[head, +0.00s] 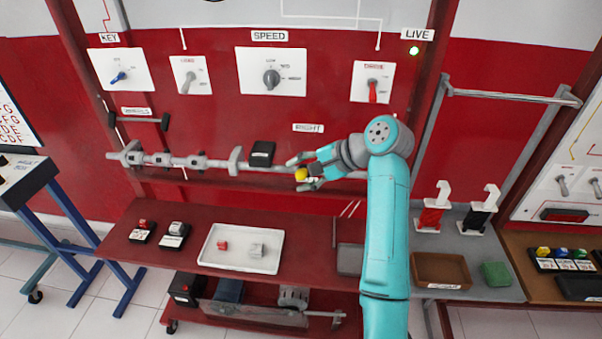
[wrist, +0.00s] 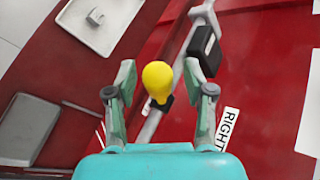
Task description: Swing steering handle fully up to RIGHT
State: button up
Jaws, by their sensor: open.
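The steering handle shows as a yellow knob (head: 301,174) on the long grey bar of the red panel; the wrist view shows the knob (wrist: 157,80) close up, with a dark part behind it. My gripper (head: 299,171) reaches in from the right, below the RIGHT label (head: 308,128). In the wrist view my gripper (wrist: 160,77) is open, with one finger on each side of the knob.
A black block (head: 262,153) sits on the grey bar (head: 215,164) left of my gripper. A red shelf below holds a white tray (head: 211,258) with small parts. Switch plates, including one with a red lever (head: 372,92), are above. Open space lies before the panel.

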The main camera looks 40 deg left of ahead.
jog(key=v, duration=1.2)
jog(key=shift+f, duration=0.1)
